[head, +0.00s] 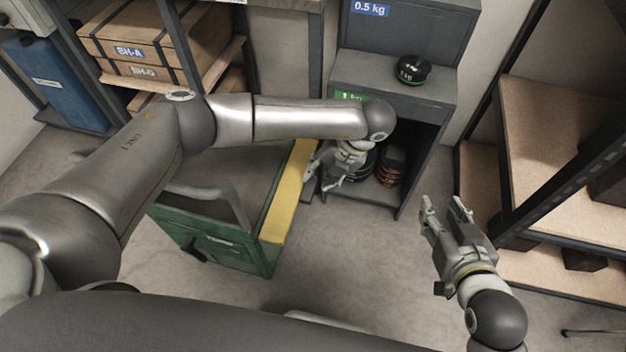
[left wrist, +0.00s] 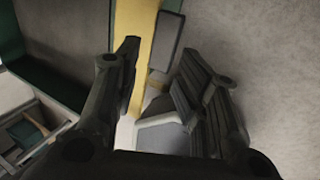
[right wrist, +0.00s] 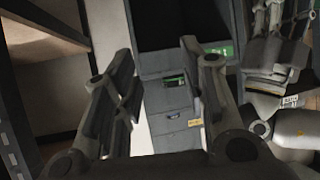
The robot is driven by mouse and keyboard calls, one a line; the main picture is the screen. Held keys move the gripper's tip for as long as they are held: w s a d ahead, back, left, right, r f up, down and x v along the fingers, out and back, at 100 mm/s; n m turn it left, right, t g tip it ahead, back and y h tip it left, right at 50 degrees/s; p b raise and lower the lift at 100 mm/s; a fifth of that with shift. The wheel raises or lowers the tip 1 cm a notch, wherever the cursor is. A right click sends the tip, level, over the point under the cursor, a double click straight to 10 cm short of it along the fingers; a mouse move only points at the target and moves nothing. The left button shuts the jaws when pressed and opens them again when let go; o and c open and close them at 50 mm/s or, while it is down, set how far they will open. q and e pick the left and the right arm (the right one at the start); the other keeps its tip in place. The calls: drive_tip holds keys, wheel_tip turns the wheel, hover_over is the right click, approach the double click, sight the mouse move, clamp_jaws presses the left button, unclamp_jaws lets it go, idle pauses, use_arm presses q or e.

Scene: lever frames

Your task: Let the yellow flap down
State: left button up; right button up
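The yellow flap (head: 287,196) is a long strip along the right edge of the green cart (head: 228,247) in the head view. In the left wrist view, the flap (left wrist: 140,40) runs down behind and between the fingers, with a grey piece beside it. My left gripper (head: 322,182) is beside the flap's right side, near its far end. Its fingers (left wrist: 165,65) are apart with nothing clearly held; whether they touch the flap I cannot tell. My right gripper (head: 444,204) is open and empty, away to the right over bare floor.
A grey cabinet (head: 395,92) stands beyond the left gripper, with a black round weight (head: 411,69) on its step and more weights in its open lower bay. Wooden shelves (head: 560,140) stand at the right. Boxes sit on a rack at the back left. Floor between cart and right shelves is clear.

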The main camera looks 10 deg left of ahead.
use_arm(q)
drive_tip(key=shift+v, duration=2.8)
